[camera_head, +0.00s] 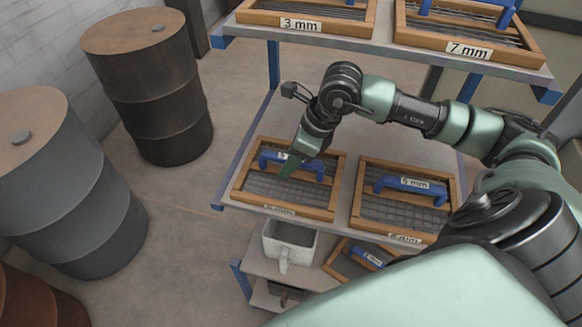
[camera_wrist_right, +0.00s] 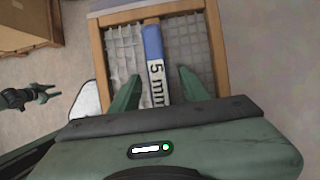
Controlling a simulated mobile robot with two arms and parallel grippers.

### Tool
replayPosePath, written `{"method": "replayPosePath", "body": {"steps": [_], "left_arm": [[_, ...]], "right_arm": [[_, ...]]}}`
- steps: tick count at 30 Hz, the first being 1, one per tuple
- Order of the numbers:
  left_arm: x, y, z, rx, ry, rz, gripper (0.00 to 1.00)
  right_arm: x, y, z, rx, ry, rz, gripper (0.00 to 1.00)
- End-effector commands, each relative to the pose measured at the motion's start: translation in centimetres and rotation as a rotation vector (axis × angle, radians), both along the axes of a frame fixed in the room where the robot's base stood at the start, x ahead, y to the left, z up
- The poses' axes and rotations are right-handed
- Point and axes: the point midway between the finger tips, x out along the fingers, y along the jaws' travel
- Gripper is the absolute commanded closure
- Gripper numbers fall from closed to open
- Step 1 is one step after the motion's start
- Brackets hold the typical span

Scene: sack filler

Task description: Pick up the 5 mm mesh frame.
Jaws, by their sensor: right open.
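The 5 mm mesh frame (camera_head: 240,187) is a wooden frame with grey wire mesh and a blue bar handle (camera_head: 317,167). It lies at the left of the middle shelf. In the right wrist view its handle (camera_wrist_right: 152,42) runs between my fingers, with the "5 mm" label facing up. My right gripper (camera_head: 291,164) is open over this frame. In the right wrist view its green fingers (camera_wrist_right: 160,75) stand on either side of the handle, not closed on it. The fingers hide part of the label in the head view.
A similar frame (camera_head: 352,205) with a blue handle lies close on the right of the same shelf (camera_head: 345,150). The 3 mm frame (camera_head: 300,24) and 7 mm frame (camera_head: 468,50) sit on the shelf above. A grey container (camera_head: 290,240) stands below. Drums (camera_head: 150,85) stand on the left.

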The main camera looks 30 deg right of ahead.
Motion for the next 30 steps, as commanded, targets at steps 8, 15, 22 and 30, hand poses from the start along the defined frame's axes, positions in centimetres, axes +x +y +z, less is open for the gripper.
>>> {"method": "replayPosePath", "body": {"steps": [8,15,22,30], "left_arm": [[0.15,0.04,-0.51,0.001,-0.002,0.0,0.58],[0.19,0.13,-0.83,0.002,-0.002,0.0,0.58],[0.28,0.17,-0.81,0.002,-0.004,0.0,0.58],[0.3,0.21,-0.81,0.002,-0.004,0.001,0.58]], "right_arm": [[0.01,-0.01,-0.24,0.001,-0.001,0.0,0.55],[0.02,-0.01,-0.36,0.001,-0.001,0.0,0.55],[0.01,-0.01,-0.32,0.001,-0.001,0.0,0.55],[0.0,-0.01,-0.34,0.0,0.0,0.0,1.0]]}}
